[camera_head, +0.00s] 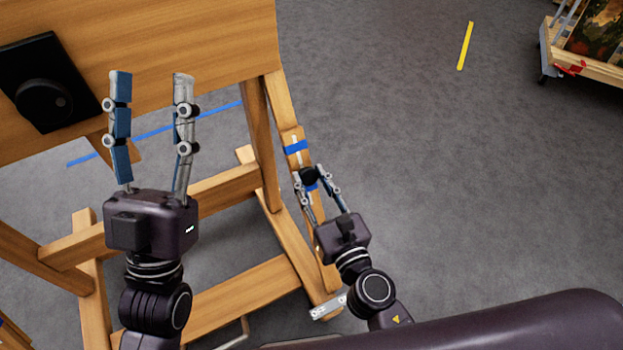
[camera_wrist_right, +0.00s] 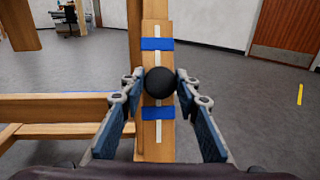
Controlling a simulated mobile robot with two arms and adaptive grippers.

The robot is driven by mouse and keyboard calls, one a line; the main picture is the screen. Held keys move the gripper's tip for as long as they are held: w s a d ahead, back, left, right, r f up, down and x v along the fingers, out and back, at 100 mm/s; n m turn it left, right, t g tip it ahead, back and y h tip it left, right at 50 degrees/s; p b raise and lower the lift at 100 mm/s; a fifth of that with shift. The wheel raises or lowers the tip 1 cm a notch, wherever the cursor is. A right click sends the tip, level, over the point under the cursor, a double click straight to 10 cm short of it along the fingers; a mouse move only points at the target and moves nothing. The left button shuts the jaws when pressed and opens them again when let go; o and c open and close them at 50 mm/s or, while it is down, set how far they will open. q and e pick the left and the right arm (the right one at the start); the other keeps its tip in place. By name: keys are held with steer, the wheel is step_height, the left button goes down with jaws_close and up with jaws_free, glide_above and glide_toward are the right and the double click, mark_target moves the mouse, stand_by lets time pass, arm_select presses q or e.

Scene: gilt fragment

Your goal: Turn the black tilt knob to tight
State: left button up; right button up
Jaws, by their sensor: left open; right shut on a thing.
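The black tilt knob (camera_wrist_right: 159,83) is round and sits on a wooden easel strut (camera_wrist_right: 157,38) over a pale slot, between two blue bands. It also shows in the head view (camera_head: 309,175). My right gripper (camera_head: 315,180) has its fingertips on both sides of the knob and is shut on it; this also shows in the right wrist view (camera_wrist_right: 160,85). The knob's far side is hidden. My left gripper (camera_head: 151,78) is open and empty, its two fingers upright in front of the wooden easel panel.
A black square plate with a round dial (camera_head: 43,103) is on the wooden panel (camera_head: 170,35), left of my left gripper. The easel's wooden legs and beams (camera_head: 235,297) stand below. A wooden cart (camera_head: 585,62) stands at top right.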

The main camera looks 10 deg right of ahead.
steer(key=shift+m, duration=0.3)
steer(key=shift+m+h, duration=0.6)
steer(key=shift+m, duration=0.2)
steer(key=m+h+p, duration=0.1)
steer(key=m, duration=0.2)
steer(key=m+h+p, duration=0.1)
steer(key=m+h, duration=0.1)
steer(key=m, duration=0.1)
steer(key=shift+a+r+g, duration=0.1)
steer(key=shift+g, duration=0.3)
arm_select(q)
steer(key=w+f+g+y, duration=0.2)
steer(key=w+f+g, duration=0.3)
steer(key=f, duration=0.4)
steer(key=shift+w+d+f+g, duration=0.25)
steer(key=shift+w+f+g, duration=0.15)
steer(key=shift+w, duration=0.3)
arm_select(e)
steer(key=shift+m, duration=0.4)
steer(key=o, duration=1.1)
arm_select(q)
steer(key=shift+r, duration=0.1)
arm_select(e)
steer(key=s, duration=0.4)
steer(key=s+r, duration=0.1)
steer(key=s, duration=0.7)
steer(key=shift+r, duration=0.2)
